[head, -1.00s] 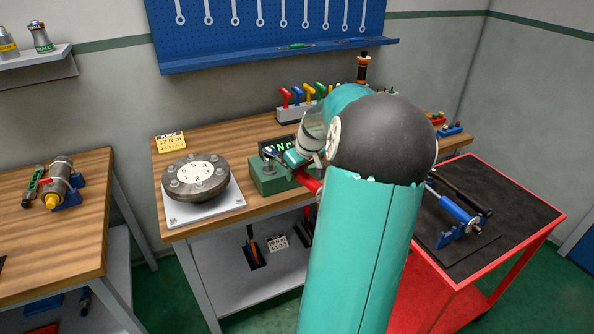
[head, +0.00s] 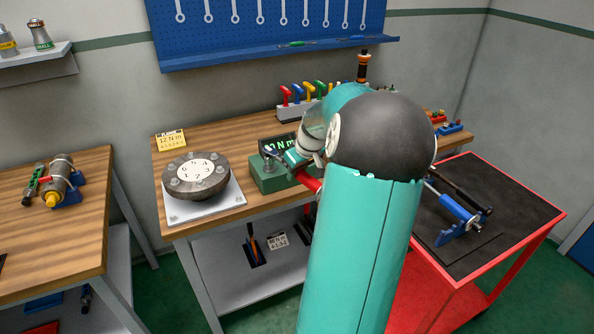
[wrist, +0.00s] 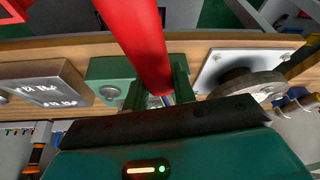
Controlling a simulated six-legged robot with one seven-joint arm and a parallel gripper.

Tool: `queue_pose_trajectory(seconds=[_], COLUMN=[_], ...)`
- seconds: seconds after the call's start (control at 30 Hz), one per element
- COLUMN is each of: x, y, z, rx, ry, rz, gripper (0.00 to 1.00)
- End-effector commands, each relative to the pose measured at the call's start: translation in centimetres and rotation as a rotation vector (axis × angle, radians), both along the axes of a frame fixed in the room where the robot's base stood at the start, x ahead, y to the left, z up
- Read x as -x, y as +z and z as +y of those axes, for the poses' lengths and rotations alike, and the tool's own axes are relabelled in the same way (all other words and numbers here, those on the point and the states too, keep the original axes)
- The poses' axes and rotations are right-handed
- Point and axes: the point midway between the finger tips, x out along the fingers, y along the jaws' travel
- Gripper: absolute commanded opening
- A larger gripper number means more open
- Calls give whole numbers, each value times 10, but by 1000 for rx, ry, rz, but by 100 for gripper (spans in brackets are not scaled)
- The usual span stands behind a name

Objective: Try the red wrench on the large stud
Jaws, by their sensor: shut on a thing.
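My gripper (head: 292,160) is shut on the red wrench (head: 309,181) above the front of the bench. In the wrist view the wrench's thick red handle (wrist: 145,40) runs up from between the fingers (wrist: 162,88). The green tester block (head: 267,179) is beside and just below the gripper. A metal end shows over the block's top in the head view; I cannot tell whether it is seated on a stud. A round metal stud (wrist: 110,91) shows on the block in the wrist view. I cannot confirm which stud is the large one.
A round flange (head: 196,176) with numbered bolts sits on a white plate left of the block. Colored-handled tools (head: 300,95) stand in a rack behind. A red cart (head: 470,260) with a blue vise is at right.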

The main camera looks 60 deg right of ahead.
Motion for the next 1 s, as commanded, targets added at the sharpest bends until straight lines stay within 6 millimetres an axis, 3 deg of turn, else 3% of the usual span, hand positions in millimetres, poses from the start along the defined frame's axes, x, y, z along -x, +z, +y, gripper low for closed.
queue_pose_trajectory(seconds=[1.0], x=[0], y=[-12], z=[0], rx=[1], ry=[0], rz=[-1], gripper=[0])
